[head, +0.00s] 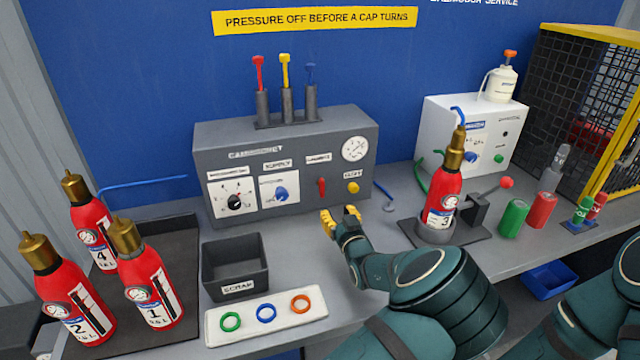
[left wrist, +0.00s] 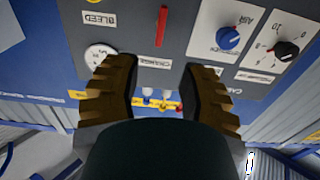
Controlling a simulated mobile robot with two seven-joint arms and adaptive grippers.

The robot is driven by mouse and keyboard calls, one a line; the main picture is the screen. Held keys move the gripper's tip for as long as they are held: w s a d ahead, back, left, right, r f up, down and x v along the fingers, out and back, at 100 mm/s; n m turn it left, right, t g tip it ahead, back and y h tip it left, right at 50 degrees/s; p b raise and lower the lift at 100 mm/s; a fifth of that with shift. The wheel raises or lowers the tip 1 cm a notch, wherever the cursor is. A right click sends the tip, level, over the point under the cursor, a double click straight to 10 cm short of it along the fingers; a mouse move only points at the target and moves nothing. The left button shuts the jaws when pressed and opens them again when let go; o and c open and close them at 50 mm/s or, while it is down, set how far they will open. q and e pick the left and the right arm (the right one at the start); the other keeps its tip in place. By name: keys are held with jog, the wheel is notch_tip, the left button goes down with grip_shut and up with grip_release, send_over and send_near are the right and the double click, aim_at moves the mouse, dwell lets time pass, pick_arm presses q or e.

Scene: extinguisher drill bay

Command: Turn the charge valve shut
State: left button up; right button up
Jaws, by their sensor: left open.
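The charge valve (head: 321,187) is a small red lever on the front of the grey panel box (head: 215,150), under a white label. It stands upright in the head view. The left wrist view shows the red lever (left wrist: 162,26) upside down, beyond and between my finger tips, with its CHARGE label (left wrist: 153,63). My left gripper (head: 340,217) is open and empty, with gold-brown fingers, in front of and below the lever and apart from it. The open fingers also show in the left wrist view (left wrist: 160,85). My right gripper is not in view.
A yellow bleed button (head: 353,187) and a gauge (head: 355,149) are right of the lever; a blue supply knob (head: 281,194) is left. A scrap bin (head: 235,268) and a ring tray (head: 265,325) stand at left front. An extinguisher (head: 443,195) stands at right.

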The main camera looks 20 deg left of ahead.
aim_at(323, 188)
pick_arm(q)
jog(key=b+x, duration=0.1)
jog(key=x, duration=1.2)
jog(key=shift+w+a, duration=0.15)
jog(key=shift+c, duration=0.4)
grip_shut()
